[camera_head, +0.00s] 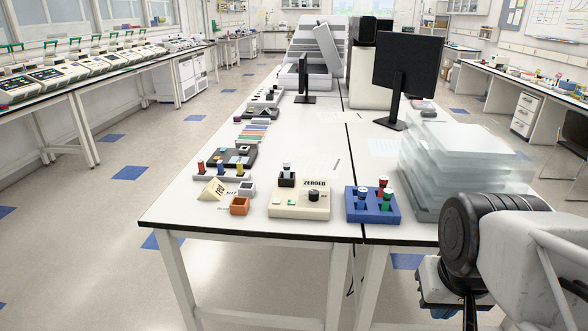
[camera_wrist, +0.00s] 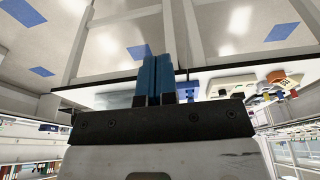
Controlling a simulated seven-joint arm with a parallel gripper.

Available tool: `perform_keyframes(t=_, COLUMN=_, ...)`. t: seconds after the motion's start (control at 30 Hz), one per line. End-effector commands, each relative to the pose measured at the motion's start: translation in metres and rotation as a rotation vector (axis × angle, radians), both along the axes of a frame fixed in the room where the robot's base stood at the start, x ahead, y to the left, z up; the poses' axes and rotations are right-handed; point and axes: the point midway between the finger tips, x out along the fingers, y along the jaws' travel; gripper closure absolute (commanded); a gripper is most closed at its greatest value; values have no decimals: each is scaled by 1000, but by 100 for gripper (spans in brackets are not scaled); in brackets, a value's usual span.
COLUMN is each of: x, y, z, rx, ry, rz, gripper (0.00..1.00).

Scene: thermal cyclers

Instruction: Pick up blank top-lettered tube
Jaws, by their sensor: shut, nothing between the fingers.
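I cannot tell which tube is the blank one; the cap lettering is too small to read. A blue rack (camera_head: 372,210) near the table's front edge holds several capped tubes, among them a tube with a blue body (camera_head: 362,197) and a red-capped tube (camera_head: 383,188). A pale-capped tube (camera_head: 286,169) stands in a dark block on the cream device marked "ZEROED" (camera_head: 300,207). My gripper (camera_wrist: 156,62) is in the wrist view, its blue fingers shut together and empty. It is apart from the tubes.
A grey rack (camera_head: 222,178) with red, blue and yellow pieces stands left, behind a cream wedge (camera_head: 213,190) and an orange box (camera_head: 239,206). Stacked translucent boxes (camera_head: 450,165) stand right of the blue rack, near my arm. A monitor (camera_head: 407,65) stands behind.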

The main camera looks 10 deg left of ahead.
Motion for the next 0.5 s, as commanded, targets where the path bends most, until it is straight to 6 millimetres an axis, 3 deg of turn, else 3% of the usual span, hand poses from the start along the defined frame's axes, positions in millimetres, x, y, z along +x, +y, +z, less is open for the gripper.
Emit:
perform_keyframes(t=0.07, x=0, y=0, z=0, rx=0, ry=0, rz=0, gripper=100)
perform_keyframes(t=0.5, x=0, y=0, z=0, rx=0, ry=0, rz=0, gripper=38)
